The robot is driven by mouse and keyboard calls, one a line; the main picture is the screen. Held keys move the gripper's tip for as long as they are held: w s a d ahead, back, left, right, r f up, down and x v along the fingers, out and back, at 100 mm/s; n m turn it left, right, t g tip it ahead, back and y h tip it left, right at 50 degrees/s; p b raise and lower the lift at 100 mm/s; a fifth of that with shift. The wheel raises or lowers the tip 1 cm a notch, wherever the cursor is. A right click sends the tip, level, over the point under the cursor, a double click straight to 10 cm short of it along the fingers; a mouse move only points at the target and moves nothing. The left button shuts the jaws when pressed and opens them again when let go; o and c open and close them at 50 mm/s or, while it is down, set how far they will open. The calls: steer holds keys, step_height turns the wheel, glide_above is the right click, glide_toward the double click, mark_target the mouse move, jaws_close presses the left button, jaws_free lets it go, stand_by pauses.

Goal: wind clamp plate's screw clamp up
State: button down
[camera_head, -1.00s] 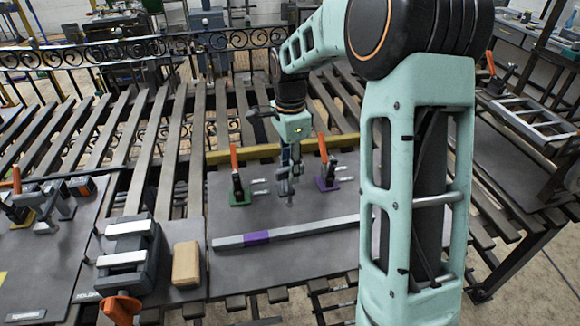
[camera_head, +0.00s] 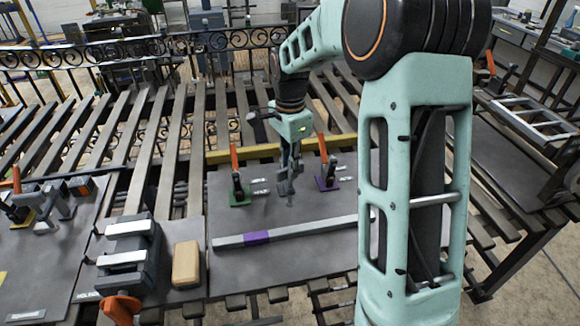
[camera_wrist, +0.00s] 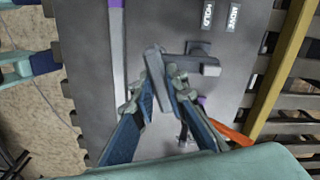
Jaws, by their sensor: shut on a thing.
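The clamp plate (camera_head: 300,268) is a grey sheet lying on the slatted bench. My gripper (camera_head: 287,186) points down over its middle, between two upright orange-handled clamps. In the wrist view my gripper (camera_wrist: 160,88) is shut on a flat grey bar, the handle of the screw clamp (camera_wrist: 157,75). A grey bracket (camera_wrist: 204,62) shows beside and below the handle. In the head view my fingers mostly hide the screw clamp (camera_head: 291,201). How far the screw is wound cannot be told.
Orange-handled clamps stand on a green base (camera_head: 239,197) and a purple base (camera_head: 327,183), close on either side of my gripper. A grey bar with a purple band (camera_head: 257,237) lies in front. A vise (camera_head: 130,252) and tan block (camera_head: 186,263) are at the left.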

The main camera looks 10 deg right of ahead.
steer(key=n, duration=1.3)
steer(key=shift+n+p, duration=0.35)
steer(key=shift+n, duration=0.05)
stand_by(0.4)
steer(key=c, duration=2)
jaws_free()
steer(key=shift+o, duration=0.3)
steer(key=shift+r, duration=0.15)
step_height(320, 180, up, 12)
